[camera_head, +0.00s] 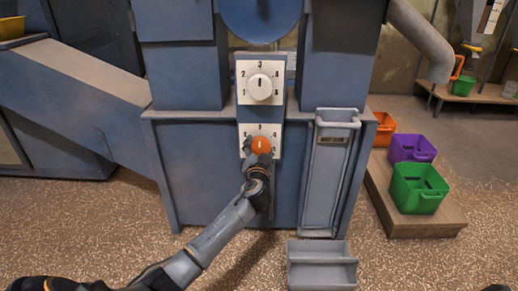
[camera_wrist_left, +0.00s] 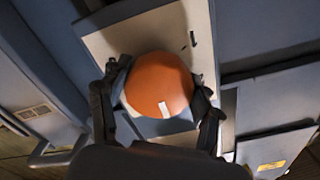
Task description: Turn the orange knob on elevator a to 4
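The orange knob (camera_head: 262,145) sits on the lower white dial plate (camera_head: 275,131) on the blue elevator front. My left gripper (camera_head: 257,158) reaches it from below and hides part of the plate and its numbers. In the left wrist view the orange knob (camera_wrist_left: 158,82) lies between the two fingers of the left gripper (camera_wrist_left: 160,95), which look closed against its sides. A small white mark shows on the knob's near edge. A 4 seems to show at the plate's upper right, but the knob's setting cannot be read surely. My right gripper is not in view.
Above is another dial with a white knob (camera_head: 260,87) and numbers. A grey chute (camera_head: 326,175) stands right of the plate, with a grey bin (camera_head: 321,268) on the floor. Orange (camera_head: 384,128), purple (camera_head: 412,148) and green (camera_head: 419,188) buckets stand on a low platform at right.

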